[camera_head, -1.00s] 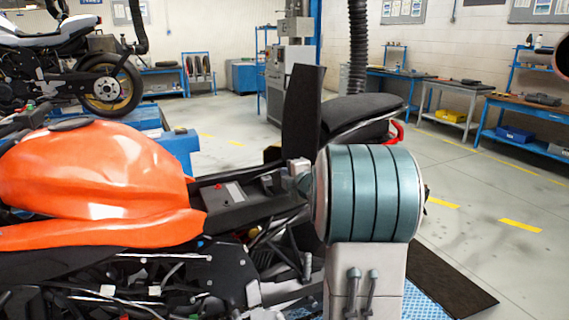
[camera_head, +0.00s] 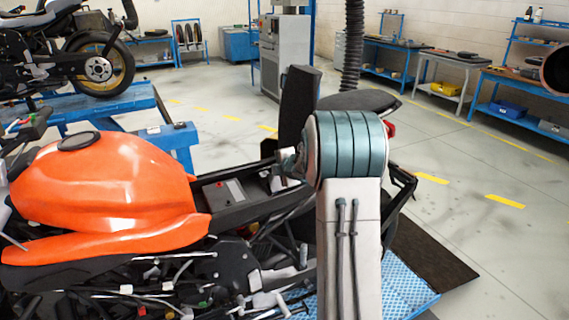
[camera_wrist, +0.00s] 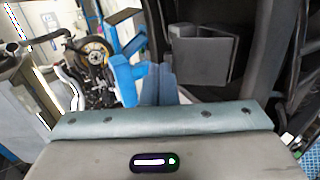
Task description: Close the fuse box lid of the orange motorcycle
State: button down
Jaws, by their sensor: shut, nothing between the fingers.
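The orange motorcycle (camera_head: 110,190) stands at left in the head view, its tray behind the tank open. A battery-like grey block (camera_head: 224,195) with a red spot sits in the tray. In the wrist view, a dark grey box (camera_wrist: 203,60) with an angled flap-like side lies just beyond my fingers; it looks like the fuse box, but I cannot tell lid from body surely. My gripper (camera_wrist: 158,85) is shut and empty, its blue-grey fingers near the box's lower left; contact is unclear. In the head view my arm's teal joint hides the fingers and the box.
A tall black panel (camera_head: 297,106) stands upright over the tray, close to my arm. The black tail seat (camera_head: 358,101) is behind. A blue lift (camera_head: 150,130) and another motorcycle (camera_head: 70,55) are at back left. Open floor (camera_head: 460,215) lies at right.

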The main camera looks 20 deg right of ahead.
jog(key=shift+x, duration=1.2)
jog(key=shift+w+r, duration=0.15)
jog(key=shift+r, duration=0.15)
jog(key=shift+r+p, duration=1.2)
jog(key=shift+p, duration=0.05)
notch_tip(320, 180, up, 13)
jog(key=p, duration=0.6)
jog(key=shift+p, duration=0.4)
jog(key=s+a+r+m+g+h+b, duration=0.1)
jog(key=s+a+r+m+h, duration=0.15)
jog(key=s+m, duration=0.5)
jog(key=s+a+r+m+g+h+b, duration=0.1)
jog(key=s+a+r+m+h+b, duration=0.2)
jog(key=s, duration=0.7)
jog(key=s+a+f+m+g+y, duration=0.2)
jog(key=s+a+f+m+g, duration=0.1)
jog(key=s, duration=1)
jog(key=s+a+f+m+g+y+b, duration=0.1)
jog(key=s+a+f+m+g+y, duration=0.2)
jog(key=s, duration=1)
jog(key=a+f+m, duration=0.2)
jog(key=a+f, duration=0.3)
jog(key=a, duration=0.1)
jog(key=shift+a, duration=0.15)
